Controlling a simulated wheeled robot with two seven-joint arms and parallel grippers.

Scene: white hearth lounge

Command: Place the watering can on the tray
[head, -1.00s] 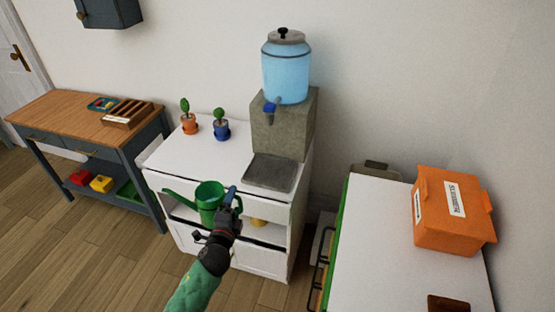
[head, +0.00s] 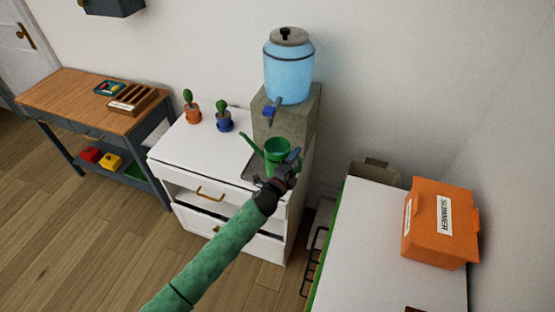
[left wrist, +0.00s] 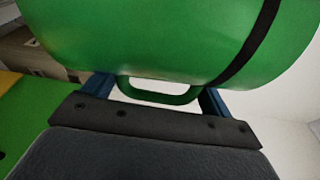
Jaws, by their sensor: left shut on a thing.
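The green watering can (head: 277,152) is held up in front of the water dispenser, with its spout pointing left. My left gripper (head: 291,161) is shut on its handle. In the left wrist view the can (left wrist: 170,40) fills the top, and its handle loop lies between the blue fingers of the gripper (left wrist: 155,95). The dark grey tray (head: 249,171) is on the white cabinet at the foot of the dispenser. The can and gripper hide most of the tray, and I cannot tell whether the can touches it. My right gripper is not in view.
The blue water dispenser (head: 289,75) stands on a stone block (head: 300,115), its tap above the can. Two small potted cacti, orange-potted (head: 192,113) and blue-potted (head: 224,122), stand left on the white cabinet (head: 195,150). An orange box (head: 425,230) sits on the right-hand white surface.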

